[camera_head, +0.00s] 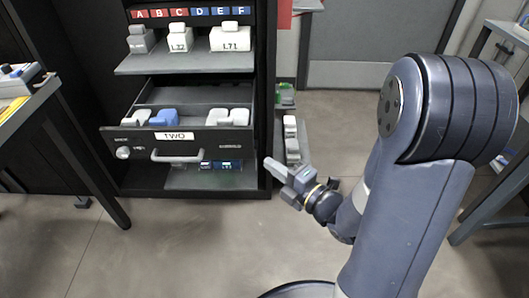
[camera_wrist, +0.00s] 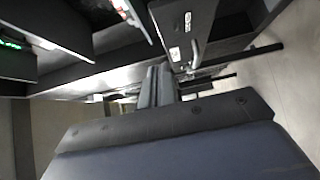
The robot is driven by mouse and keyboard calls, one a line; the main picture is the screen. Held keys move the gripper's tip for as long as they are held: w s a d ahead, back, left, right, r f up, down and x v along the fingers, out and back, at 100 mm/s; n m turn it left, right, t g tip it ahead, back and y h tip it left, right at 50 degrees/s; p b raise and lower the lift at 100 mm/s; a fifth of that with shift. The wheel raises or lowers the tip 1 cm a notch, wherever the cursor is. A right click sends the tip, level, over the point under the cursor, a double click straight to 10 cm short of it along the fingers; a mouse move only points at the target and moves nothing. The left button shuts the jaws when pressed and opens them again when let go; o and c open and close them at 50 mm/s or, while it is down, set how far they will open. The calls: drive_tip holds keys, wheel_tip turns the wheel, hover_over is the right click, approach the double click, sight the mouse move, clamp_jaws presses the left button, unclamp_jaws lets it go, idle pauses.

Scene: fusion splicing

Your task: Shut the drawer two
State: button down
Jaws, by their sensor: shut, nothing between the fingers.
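The drawer labelled TWO (camera_head: 184,143) stands pulled out of the dark cabinet in the head view. It has a light bar handle (camera_head: 178,157) on its front and a round lock at the left. White and blue items lie inside it. My gripper (camera_head: 271,165) is shut and empty, just right of the drawer front and apart from it. In the wrist view, my shut gripper fingers (camera_wrist: 157,84) point toward the cabinet, and a dark panel with a handle, likely the drawer front (camera_wrist: 186,30), shows at the upper right.
A shelf (camera_head: 180,62) above the drawer holds grey and white boxes under letters A to F. A lower shelf (camera_head: 215,178) with lit devices lies beneath it. A side rack (camera_head: 290,140) stands right of the cabinet. A table (camera_head: 30,100) is at left. The floor in front is clear.

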approach(238, 130)
drive_tip(key=a, duration=0.4)
drive_tip(key=w+b, duration=0.1)
drive_tip(key=w, duration=0.2)
drive_tip(key=shift+w, duration=0.2)
drive_tip(key=shift+w+d, duration=0.1)
drive_tip(key=shift+w, duration=0.4)
drive_tip(key=w, duration=0.8)
drive_tip(key=w+d, duration=0.1)
drive_tip(key=w, duration=0.7)
drive_tip(key=w+d, duration=0.1)
drive_tip(key=w, duration=0.7)
drive_tip(key=shift+w+r, duration=0.1)
drive_tip(key=shift+a+b, duration=0.15)
drive_tip(key=shift+b, duration=0.2)
